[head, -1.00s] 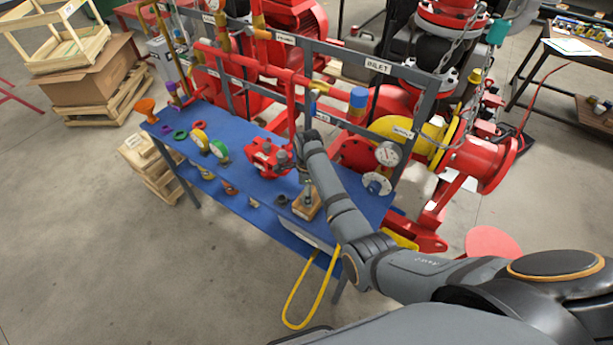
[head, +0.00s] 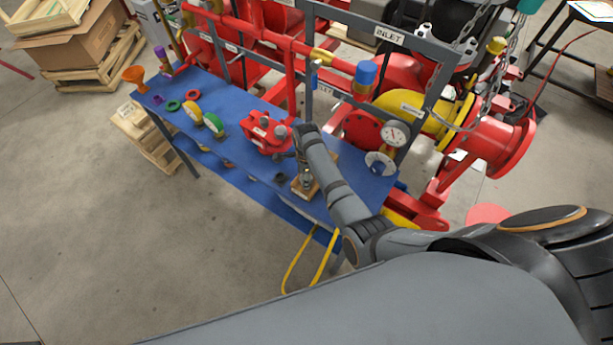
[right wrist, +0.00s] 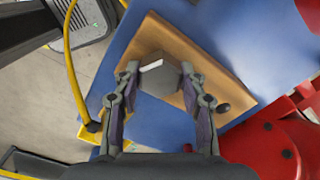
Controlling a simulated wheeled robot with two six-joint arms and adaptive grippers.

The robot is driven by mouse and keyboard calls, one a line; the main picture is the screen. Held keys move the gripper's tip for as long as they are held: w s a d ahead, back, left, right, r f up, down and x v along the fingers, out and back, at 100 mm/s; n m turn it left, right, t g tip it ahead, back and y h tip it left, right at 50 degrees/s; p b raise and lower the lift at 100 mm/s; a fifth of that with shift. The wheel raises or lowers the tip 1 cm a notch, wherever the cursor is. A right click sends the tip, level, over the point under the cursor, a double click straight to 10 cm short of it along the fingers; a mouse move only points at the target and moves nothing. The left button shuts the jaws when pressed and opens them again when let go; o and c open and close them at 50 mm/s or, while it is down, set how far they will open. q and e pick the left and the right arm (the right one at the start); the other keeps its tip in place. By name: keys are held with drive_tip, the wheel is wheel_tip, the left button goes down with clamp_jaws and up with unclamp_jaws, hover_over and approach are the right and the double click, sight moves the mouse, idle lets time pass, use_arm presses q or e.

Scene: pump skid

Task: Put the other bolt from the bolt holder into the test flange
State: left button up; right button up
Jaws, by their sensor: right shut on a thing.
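The wooden bolt holder (head: 297,193) sits at the front right of the blue table; it also shows in the right wrist view (right wrist: 206,58). My right gripper (head: 306,176) points down over the holder. In the right wrist view its fingers (right wrist: 159,78) are shut on a bolt (right wrist: 157,76) with a grey hexagonal head. I cannot tell whether the bolt's shank is in the holder. The red test flange (head: 263,140) stands to the left of the holder, with grey bolt-like parts on top. My left gripper is not in view.
A dark ring (head: 281,178) lies beside the holder. Red pipes and a grey frame (head: 410,130) rise behind the table. A yellow hose (head: 324,258) hangs at the front.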

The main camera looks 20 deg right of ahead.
drive_tip(key=shift+s, duration=0.1)
drive_tip(key=shift+c, duration=1.2)
drive_tip(key=o, duration=0.5)
drive_tip(key=c, duration=0.5)
drive_tip(key=shift+c, duration=0.8)
drive_tip(key=shift+r, duration=3.5)
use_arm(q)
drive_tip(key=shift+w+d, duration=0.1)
